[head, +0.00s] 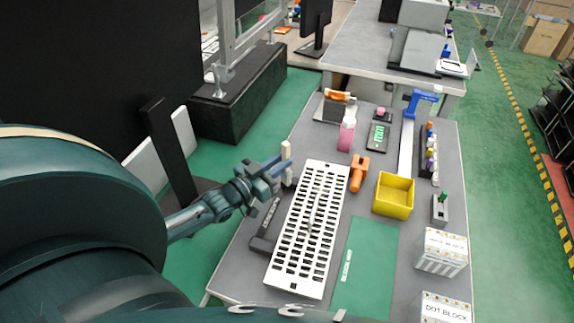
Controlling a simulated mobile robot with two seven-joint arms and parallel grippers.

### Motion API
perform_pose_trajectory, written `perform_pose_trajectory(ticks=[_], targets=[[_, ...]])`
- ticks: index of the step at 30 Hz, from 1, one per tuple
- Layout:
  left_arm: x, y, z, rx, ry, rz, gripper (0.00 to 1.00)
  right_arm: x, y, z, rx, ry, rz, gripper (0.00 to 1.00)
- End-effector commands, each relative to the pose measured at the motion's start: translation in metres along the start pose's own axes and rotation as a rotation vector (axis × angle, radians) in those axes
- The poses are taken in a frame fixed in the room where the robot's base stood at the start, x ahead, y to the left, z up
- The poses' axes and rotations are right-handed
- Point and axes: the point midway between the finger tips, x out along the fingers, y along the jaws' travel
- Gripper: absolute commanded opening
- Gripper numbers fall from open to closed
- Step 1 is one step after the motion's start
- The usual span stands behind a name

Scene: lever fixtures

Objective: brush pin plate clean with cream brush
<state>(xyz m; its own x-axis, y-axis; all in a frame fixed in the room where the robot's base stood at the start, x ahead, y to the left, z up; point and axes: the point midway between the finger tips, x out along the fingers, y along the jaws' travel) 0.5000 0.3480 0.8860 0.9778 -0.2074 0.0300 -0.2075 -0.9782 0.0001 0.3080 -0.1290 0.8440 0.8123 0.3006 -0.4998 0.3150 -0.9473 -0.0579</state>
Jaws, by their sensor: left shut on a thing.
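The pin plate (291,262) is a long white plate with rows of dark slots, lying on the grey table in the head view. Some small greyish marks show around its middle, too small to make out. The cream brush (286,150) stands about upright beside the plate's far left corner. My left gripper (278,170) comes in from the left and is shut on the cream brush. The brush's lower end is partly hidden by the fingers, and I cannot tell whether it touches the table. My right gripper is not in view.
A dark grey block (263,242) lies along the plate's left side. An orange tool (359,173), a pink bottle (346,135) and a yellow bin (393,207) stand to the right. A green mat (368,262) lies right of the plate, with white boxes (441,254) beyond.

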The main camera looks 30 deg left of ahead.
Motion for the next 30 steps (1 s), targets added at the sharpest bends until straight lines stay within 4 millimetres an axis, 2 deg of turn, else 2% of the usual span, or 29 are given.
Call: perform_pose_trajectory(ticks=[9,16,22,30], targets=[[-0.001,-0.002,-0.002,0.000,0.001,0.000,0.00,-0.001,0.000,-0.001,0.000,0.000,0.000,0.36],[0.000,-0.001,-0.026,0.000,0.002,0.000,0.00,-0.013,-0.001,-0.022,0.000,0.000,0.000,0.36],[0.001,-0.002,-0.044,0.001,0.002,0.000,0.00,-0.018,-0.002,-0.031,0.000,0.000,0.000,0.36],[0.001,-0.001,-0.060,-0.001,0.002,0.000,0.00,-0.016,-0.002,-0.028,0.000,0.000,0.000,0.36]])
